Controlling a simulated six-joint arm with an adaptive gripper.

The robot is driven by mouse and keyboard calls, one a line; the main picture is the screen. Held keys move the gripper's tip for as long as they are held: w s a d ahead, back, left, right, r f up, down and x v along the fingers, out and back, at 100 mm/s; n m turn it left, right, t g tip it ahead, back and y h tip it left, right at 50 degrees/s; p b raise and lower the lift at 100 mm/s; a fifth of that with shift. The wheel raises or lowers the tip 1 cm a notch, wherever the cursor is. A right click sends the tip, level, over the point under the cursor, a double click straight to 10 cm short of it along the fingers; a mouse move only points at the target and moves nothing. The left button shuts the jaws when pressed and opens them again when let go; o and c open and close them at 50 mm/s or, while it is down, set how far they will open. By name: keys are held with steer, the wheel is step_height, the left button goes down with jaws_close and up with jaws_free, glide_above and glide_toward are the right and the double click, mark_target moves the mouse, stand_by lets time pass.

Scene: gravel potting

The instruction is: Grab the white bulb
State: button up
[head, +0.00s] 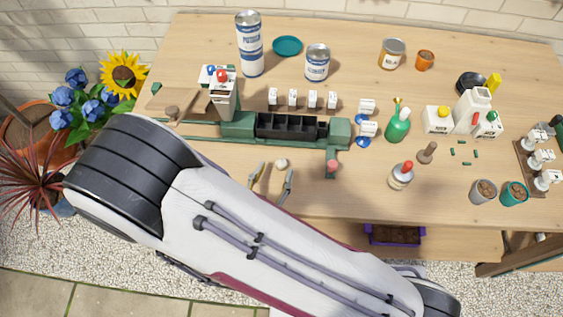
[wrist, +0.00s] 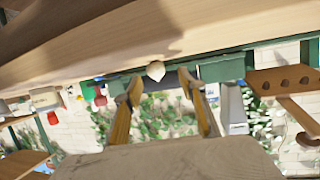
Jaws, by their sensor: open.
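The white bulb (head: 282,163) is a small pale round thing on the wooden table, in front of the green fixture with the black tray. My gripper (head: 275,173) is open and empty, low over the table on the near side of the bulb. Its two fingers point towards the bulb. In the wrist view the bulb (wrist: 156,71) shows pale and pointed, just beyond and between the two fingertips of my gripper (wrist: 160,78). I cannot tell whether a finger touches it.
The green fixture (head: 238,130) with its black tray (head: 290,127) stands just behind the bulb. A pink-topped green post (head: 332,166) stands to the right. A red-capped bottle (head: 401,176) is farther right. The table (head: 350,200) between them is clear.

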mark_target(280, 166)
steer(key=shift+w, duration=0.1)
steer(key=shift+w+d+f, duration=0.25)
steer(key=shift+w+d, duration=0.1)
steer(key=shift+w, duration=0.25)
steer(key=shift+w+d+f, duration=0.2)
steer(key=shift+w+d, duration=0.1)
steer(key=shift+w, duration=0.25)
steer(key=shift+x, duration=1.2)
steer(key=c, duration=1)
